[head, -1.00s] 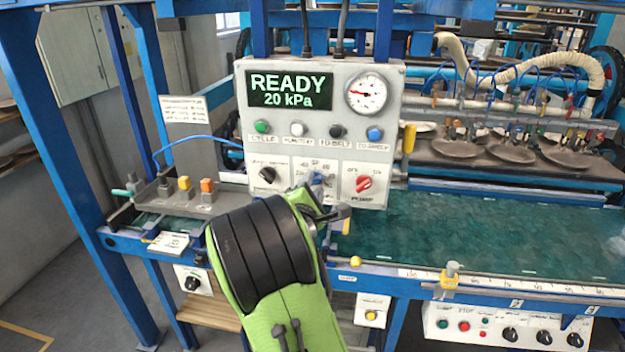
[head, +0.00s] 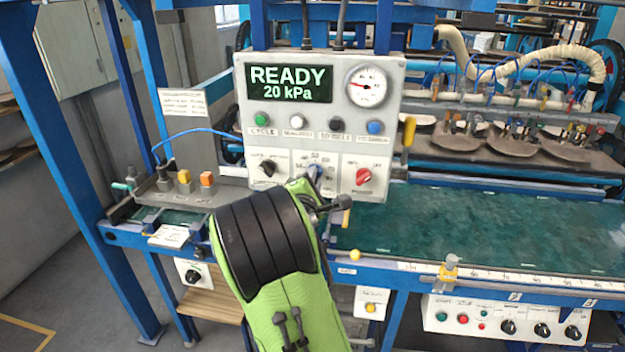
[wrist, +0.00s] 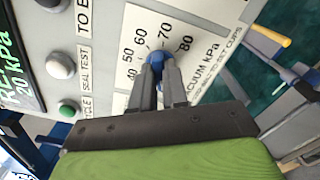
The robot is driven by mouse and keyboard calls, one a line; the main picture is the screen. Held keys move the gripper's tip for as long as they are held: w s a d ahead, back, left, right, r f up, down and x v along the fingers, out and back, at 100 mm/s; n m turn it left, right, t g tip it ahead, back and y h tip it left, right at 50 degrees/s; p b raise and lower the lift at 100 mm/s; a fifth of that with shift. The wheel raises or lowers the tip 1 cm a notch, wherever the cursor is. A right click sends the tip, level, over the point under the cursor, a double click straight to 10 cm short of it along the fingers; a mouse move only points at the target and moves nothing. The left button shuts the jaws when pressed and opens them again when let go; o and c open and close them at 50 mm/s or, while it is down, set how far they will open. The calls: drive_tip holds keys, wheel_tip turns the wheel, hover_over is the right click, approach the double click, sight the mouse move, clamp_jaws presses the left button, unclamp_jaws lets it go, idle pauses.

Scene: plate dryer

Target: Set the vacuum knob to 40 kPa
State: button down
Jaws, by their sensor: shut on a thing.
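The blue vacuum knob (wrist: 155,60) sits on the pale panel, with a printed scale around it marked 40 to 80 and the label VACUUM kPa. My gripper (wrist: 158,74) is shut on the knob from the front, a finger on each side. Its fingers cover much of the knob, so where it points cannot be read. In the head view the knob (head: 315,171) shows just above my wrist, and my gripper (head: 318,186) is largely hidden. The display (head: 289,84) reads READY, 20 kPa. The dial gauge (head: 367,86) has a red needle pointing left.
A black selector (head: 267,168) is left of the knob and a red pump switch (head: 364,177) is close to its right. A row of push buttons (head: 297,122) lies above. A yellow handle (head: 409,134) sticks out at the panel's right edge.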

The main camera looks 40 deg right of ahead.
drive_tip(key=shift+f, duration=0.1)
drive_tip(key=m+b, duration=1.4)
drive_tip(key=m, duration=0.1)
drive_tip(key=shift+f, duration=0.15)
drive_tip(key=shift+m+b, duration=0.3)
drive_tip(key=c, duration=1.1)
unclamp_jaws()
drive_tip(key=shift+c, duration=0.2)
